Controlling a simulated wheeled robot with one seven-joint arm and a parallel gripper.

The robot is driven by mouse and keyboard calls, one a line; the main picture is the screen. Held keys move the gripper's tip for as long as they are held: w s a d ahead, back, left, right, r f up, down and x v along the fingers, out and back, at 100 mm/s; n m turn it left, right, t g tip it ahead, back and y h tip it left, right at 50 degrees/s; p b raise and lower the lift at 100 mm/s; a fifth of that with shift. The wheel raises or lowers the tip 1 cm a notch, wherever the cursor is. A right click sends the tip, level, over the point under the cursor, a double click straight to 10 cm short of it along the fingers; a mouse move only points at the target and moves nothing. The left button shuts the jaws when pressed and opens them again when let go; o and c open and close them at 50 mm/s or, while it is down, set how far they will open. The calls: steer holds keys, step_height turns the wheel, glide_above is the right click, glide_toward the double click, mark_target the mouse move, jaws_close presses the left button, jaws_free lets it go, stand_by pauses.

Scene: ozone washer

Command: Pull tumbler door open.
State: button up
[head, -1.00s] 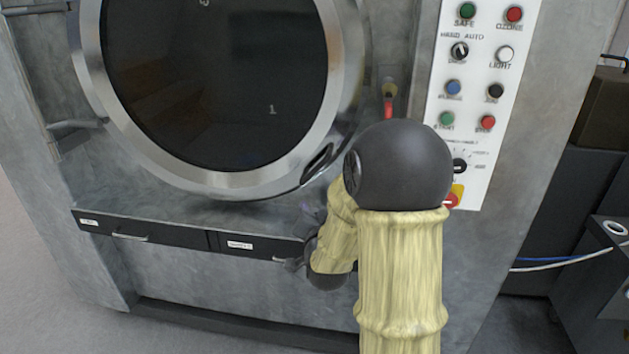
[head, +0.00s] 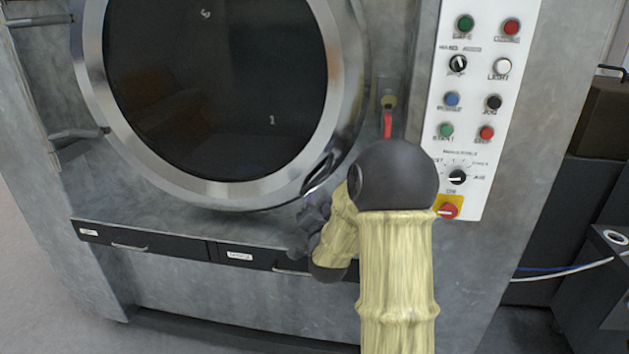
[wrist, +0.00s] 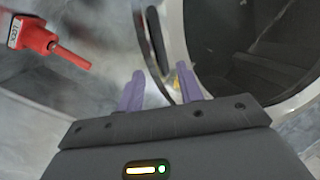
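The round tumbler door (head: 105,130) has a wide metal rim and a dark window. It looks shut in the head view. Its handle (head: 320,173) is at the lower right of the rim. My gripper (head: 312,212) is just below the handle in the head view, partly hidden by my arm. In the wrist view, its two purple fingers (wrist: 160,92) are spread apart. The dark curved handle (wrist: 152,45) rises between and ahead of them; I cannot tell whether they touch it. A red lock lever (wrist: 50,42) sits left of the fingers and shows in the head view (head: 387,123).
A white control panel (head: 478,118) with several buttons and knobs is right of the door. A ledge with dark drawers (head: 140,240) runs below the door. Hinge arms (head: 78,134) are on the door's left. Open floor (head: 45,290) shows at the left.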

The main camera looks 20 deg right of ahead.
mark_target(315, 183)
steer(key=p+x, duration=0.2)
steer(key=x, duration=1)
steer(key=shift+p, duration=0.3)
steer(key=shift+c, duration=0.5)
jaws_close()
